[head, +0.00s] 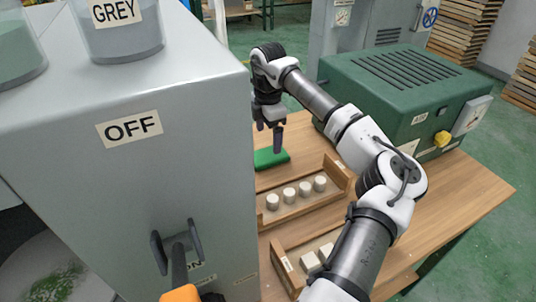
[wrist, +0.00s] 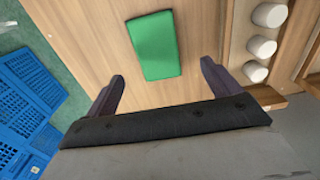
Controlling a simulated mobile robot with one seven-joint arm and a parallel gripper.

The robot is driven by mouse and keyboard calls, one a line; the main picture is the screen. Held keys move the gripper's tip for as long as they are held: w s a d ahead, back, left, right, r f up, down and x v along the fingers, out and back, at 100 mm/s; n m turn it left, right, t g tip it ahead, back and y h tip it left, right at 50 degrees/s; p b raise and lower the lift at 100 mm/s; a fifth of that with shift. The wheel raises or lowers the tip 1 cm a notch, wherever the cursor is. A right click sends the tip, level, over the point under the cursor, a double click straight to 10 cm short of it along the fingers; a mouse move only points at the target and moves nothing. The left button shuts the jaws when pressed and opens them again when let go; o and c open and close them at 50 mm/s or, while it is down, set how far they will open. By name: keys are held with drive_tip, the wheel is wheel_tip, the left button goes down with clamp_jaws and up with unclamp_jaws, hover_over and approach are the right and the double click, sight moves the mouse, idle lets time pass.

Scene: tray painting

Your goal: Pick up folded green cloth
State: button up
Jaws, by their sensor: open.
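The folded green cloth (head: 271,157) lies flat on the wooden table in the head view, beyond the tray of white cylinders. In the wrist view the cloth (wrist: 154,46) is a bright green rectangle, ahead of the fingertips and between their lines, fully uncovered. My gripper (head: 268,137) hangs above the table close to the cloth in the head view. Its two dark fingers are spread wide in the wrist view (wrist: 162,78), with nothing between them. The fingers appear apart from the cloth.
A wooden tray (head: 334,192) with several white cylinders stands near the cloth. A second tray (head: 281,262) holds pale blocks. A grey cabinet (head: 170,140) marked OFF rises at left, a green machine (head: 402,92) at right. Blue crates (wrist: 25,85) lie beyond the table edge.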

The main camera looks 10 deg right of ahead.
sight(267, 154)
drive_tip(key=f+p, duration=0.1)
drive_tip(key=f, duration=0.2)
drive_tip(key=f+p, duration=0.1)
drive_tip(key=f, duration=0.3)
drive_tip(key=shift+w+a+f, duration=0.15)
drive_tip(key=shift+w+f, duration=0.05)
drive_tip(key=shift+c, duration=0.4)
drive_tip(key=c, duration=1)
